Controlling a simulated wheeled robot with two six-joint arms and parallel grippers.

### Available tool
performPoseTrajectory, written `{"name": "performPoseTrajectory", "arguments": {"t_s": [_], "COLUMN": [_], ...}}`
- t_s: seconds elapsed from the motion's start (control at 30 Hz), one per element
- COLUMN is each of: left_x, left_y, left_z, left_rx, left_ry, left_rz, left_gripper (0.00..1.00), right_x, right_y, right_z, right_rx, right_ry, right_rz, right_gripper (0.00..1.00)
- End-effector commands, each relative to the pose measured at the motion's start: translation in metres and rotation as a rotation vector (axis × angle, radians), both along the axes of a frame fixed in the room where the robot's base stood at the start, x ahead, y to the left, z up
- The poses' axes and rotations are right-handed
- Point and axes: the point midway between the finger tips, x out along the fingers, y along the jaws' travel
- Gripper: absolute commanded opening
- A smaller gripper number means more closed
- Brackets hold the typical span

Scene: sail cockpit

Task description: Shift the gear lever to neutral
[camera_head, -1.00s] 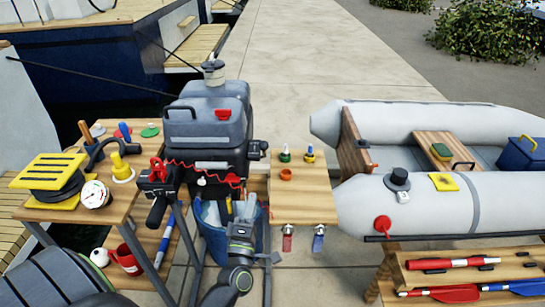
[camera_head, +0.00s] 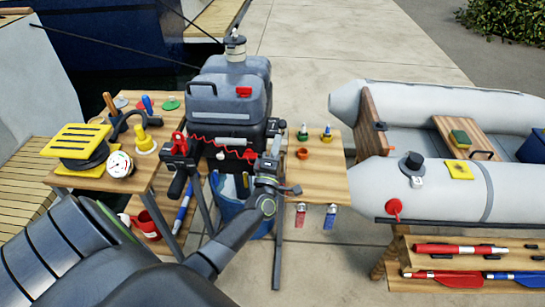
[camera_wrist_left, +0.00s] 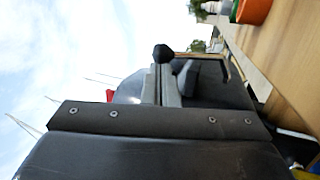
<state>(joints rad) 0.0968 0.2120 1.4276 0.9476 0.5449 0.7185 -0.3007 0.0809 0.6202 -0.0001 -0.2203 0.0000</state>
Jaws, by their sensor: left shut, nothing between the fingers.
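The grey outboard motor (camera_head: 230,95) stands in the middle of the head view, between two wooden tables. My left gripper (camera_head: 273,148) is upright at the motor's right side, beside the right table. In the left wrist view its narrow grey fingers (camera_wrist_left: 167,82) are shut with nothing between them. A round black knob (camera_wrist_left: 163,53), apparently the gear lever's, shows just beyond the fingertips. I cannot tell whether they touch it. The lever's stem is hidden behind the fingers, so its position cannot be read. My right gripper is not in view.
The right table (camera_head: 318,183) holds small coloured fittings close beside my left gripper. The left table (camera_head: 145,178) carries a yellow reel (camera_head: 78,145) and a gauge (camera_head: 120,164). A blue bucket (camera_head: 228,210) stands below the motor. A grey dinghy (camera_head: 440,190) lies at right.

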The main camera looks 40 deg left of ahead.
Motion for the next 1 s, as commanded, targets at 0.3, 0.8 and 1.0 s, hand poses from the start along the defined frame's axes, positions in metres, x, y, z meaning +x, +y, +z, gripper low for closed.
{"name": "performPoseTrajectory", "arguments": {"t_s": [0.3, 0.8, 1.0], "left_x": [0.022, 0.023, 0.026], "left_y": [0.009, 0.01, 0.011], "left_z": [0.008, 0.012, 0.021], "left_rx": [-0.001, -0.006, -0.028], "left_ry": [0.001, 0.009, 0.047], "left_rz": [0.0, 0.0, -0.001], "left_gripper": [0.0, 0.0, 0.0], "right_x": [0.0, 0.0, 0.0], "right_y": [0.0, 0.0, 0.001], "right_z": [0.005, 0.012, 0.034], "right_rx": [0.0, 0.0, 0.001], "right_ry": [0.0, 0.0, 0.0], "right_rz": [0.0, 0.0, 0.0], "right_gripper": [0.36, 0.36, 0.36]}}
